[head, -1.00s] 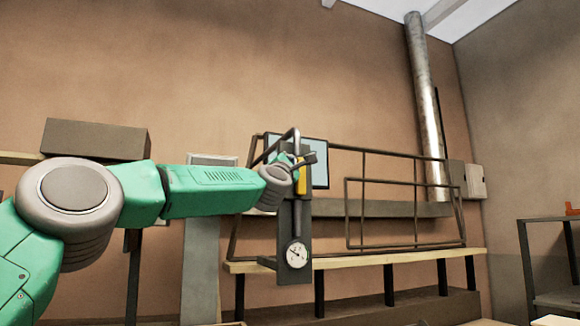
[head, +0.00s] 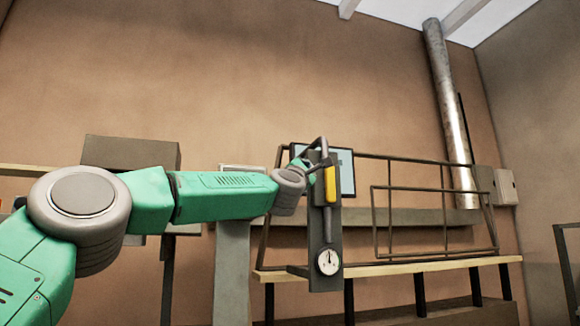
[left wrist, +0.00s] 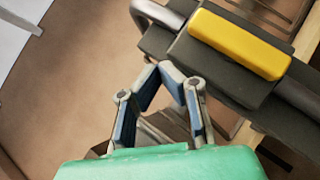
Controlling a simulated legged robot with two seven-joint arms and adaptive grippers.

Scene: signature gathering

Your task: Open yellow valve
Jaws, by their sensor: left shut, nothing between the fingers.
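The yellow valve handle (head: 330,185) stands upright along the pipe on a dark panel (head: 325,222). A round white gauge (head: 328,261) sits below it. In the left wrist view the handle (left wrist: 240,42) lies at the upper right, lengthwise in line with the grey pipe. My left gripper (head: 305,165) is just left of the handle's upper end in the head view. In the left wrist view its fingers (left wrist: 160,70) are shut with nothing between them, apart from the handle. My right gripper is not in view.
A metal pipe (head: 321,143) bends over the panel's top. Behind stand a railing frame (head: 435,188), a light-topped bench (head: 430,267) and a grey-blue screen (head: 346,172). A dark box (head: 130,152) is behind my left arm. Open space lies above the arm.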

